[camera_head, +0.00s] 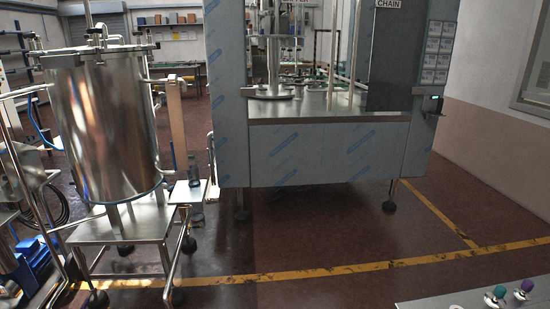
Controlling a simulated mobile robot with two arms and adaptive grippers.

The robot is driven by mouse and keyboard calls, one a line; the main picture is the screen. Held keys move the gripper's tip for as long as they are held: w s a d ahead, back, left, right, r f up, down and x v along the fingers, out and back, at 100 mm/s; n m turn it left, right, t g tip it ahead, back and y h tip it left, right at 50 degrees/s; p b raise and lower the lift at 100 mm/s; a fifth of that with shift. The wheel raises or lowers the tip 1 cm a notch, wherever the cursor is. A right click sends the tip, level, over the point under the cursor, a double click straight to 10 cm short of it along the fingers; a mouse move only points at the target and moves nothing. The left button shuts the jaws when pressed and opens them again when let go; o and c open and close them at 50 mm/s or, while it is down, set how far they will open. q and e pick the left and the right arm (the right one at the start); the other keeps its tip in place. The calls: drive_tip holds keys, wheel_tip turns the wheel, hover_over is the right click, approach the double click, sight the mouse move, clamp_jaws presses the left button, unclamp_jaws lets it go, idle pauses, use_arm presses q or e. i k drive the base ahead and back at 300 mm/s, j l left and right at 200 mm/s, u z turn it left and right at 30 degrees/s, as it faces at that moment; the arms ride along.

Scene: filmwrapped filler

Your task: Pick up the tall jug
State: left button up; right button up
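I see nothing that is clearly a tall jug. A small dark, upright, bottle-like object (193,169) stands on a small metal shelf (187,192) beside the steel tank; it is too small to tell what it is. Two small objects, one with a teal top (499,292) and one with a purple top (526,286), show at the bottom right edge on a pale surface (450,301). Neither of my grippers is in view.
A large steel tank (105,125) on a metal stand fills the left. A film-wrapped filling machine (320,155) stands in the centre. The red floor (340,230) in front is clear, with yellow lines (330,270). A blue motor (30,262) sits low at the left.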

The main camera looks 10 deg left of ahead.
sight(198, 215)
drive_tip(key=i, duration=1)
drive_tip(key=i+u, duration=0.1)
drive_tip(key=i, duration=0.9)
drive_tip(key=i+l, duration=0.2)
drive_tip(key=i, duration=0.8)
drive_tip(key=i+l+u, duration=0.1)
drive_tip(key=i, duration=0.9)
